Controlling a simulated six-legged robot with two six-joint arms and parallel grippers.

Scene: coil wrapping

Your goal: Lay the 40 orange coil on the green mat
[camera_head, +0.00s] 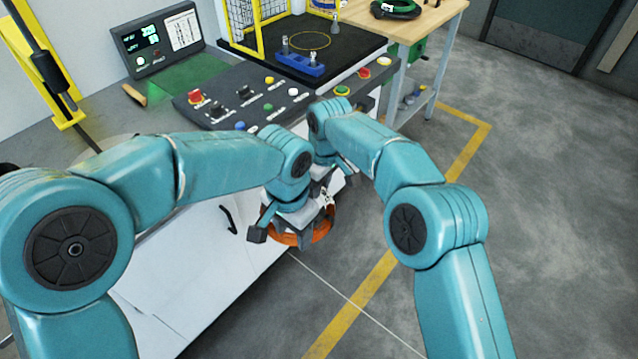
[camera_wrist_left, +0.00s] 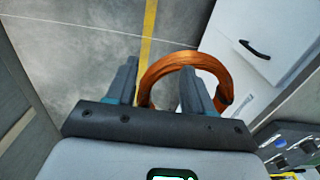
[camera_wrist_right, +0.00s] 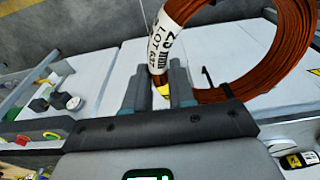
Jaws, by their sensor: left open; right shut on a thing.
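The orange coil (camera_head: 318,234) hangs in front of the white cabinet, partly hidden by my grippers in the head view. My right gripper (camera_wrist_right: 160,85) is shut on the coil (camera_wrist_right: 275,78) at its white tag (camera_wrist_right: 170,42), which seems to read "25 mm" and "LOT". My left gripper (camera_wrist_left: 158,85) is open; in the left wrist view the coil (camera_wrist_left: 208,62) shows between and behind its fingers. I cannot tell whether they touch it. The green mat (camera_head: 187,80) lies on the bench at the upper left, with no coil on its visible part.
A control panel (camera_head: 235,108) with buttons fills the bench edge. Behind it stand a display (camera_head: 150,45), a black platform (camera_head: 340,50) with a blue fixture (camera_head: 300,65), and a yellow guard frame. The floor at right is clear.

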